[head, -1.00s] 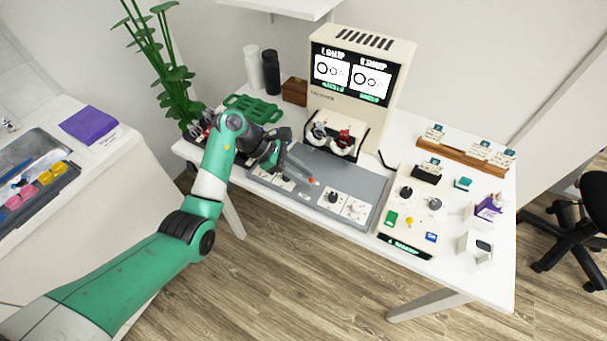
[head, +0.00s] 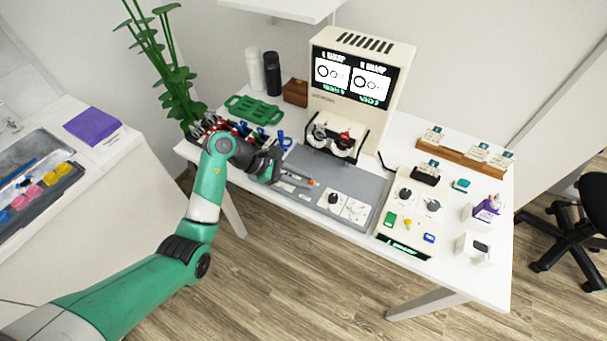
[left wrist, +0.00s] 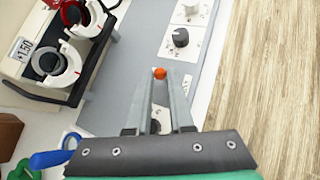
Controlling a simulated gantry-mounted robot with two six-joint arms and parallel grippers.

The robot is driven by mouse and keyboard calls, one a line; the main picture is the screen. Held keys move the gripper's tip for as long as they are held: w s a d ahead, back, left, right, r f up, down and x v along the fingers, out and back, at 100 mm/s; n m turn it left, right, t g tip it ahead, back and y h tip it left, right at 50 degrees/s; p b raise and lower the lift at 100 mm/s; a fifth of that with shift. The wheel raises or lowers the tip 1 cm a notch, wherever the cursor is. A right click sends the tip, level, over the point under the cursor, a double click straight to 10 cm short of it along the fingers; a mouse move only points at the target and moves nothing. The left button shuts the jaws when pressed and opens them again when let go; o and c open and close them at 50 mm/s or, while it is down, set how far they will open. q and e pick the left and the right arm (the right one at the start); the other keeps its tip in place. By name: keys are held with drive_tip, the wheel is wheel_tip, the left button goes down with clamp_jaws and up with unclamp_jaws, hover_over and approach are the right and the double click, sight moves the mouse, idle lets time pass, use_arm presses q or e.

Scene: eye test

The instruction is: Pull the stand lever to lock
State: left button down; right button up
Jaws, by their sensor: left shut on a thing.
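The stand lever shows as an orange-red knob (head: 313,183) over the grey panel (head: 372,187) on the white table. In the left wrist view the knob (left wrist: 160,73) sits at the tips of my left gripper (left wrist: 159,88). My left gripper (head: 306,183) comes in from the left, low over the panel, and is shut on the lever. The lever's shaft and base are mostly hidden by the fingers and the wrist. My right gripper is in neither view.
A beige machine with a screen (head: 352,78) stands behind the panel, with two round eyepieces (head: 332,140) in front. A black knob (head: 334,197) lies right of the gripper. A control box (head: 408,228) stands further right. Blue-handled tools (head: 284,141) lie behind my wrist.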

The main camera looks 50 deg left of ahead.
use_arm(q)
drive_tip(key=shift+s+d+f+m+t, duration=0.2)
drive_tip(key=shift+s+m+t, duration=0.15)
drive_tip(key=shift+t, duration=0.35)
drive_tip(key=shift+s+f+m+t+b, duration=0.2)
drive_tip(key=shift+s+m+t+b, duration=0.15)
drive_tip(key=shift+t+b, duration=0.4)
drive_tip(key=t+b, duration=0.1)
drive_tip(key=m+t+b, duration=0.1)
drive_tip(key=shift+s+d+f+b, duration=0.2)
drive_tip(key=shift+s+f+b, duration=0.1)
drive_tip(key=shift+s, duration=0.1)
drive_tip(key=shift+s+m+t+b, duration=0.1)
drive_tip(key=shift+m+t+b, duration=0.35)
drive_tip(key=shift+b, duration=0.1)
drive_tip(key=shift+r, duration=0.1)
drive_tip(key=c, duration=0.8)
unclamp_jaws()
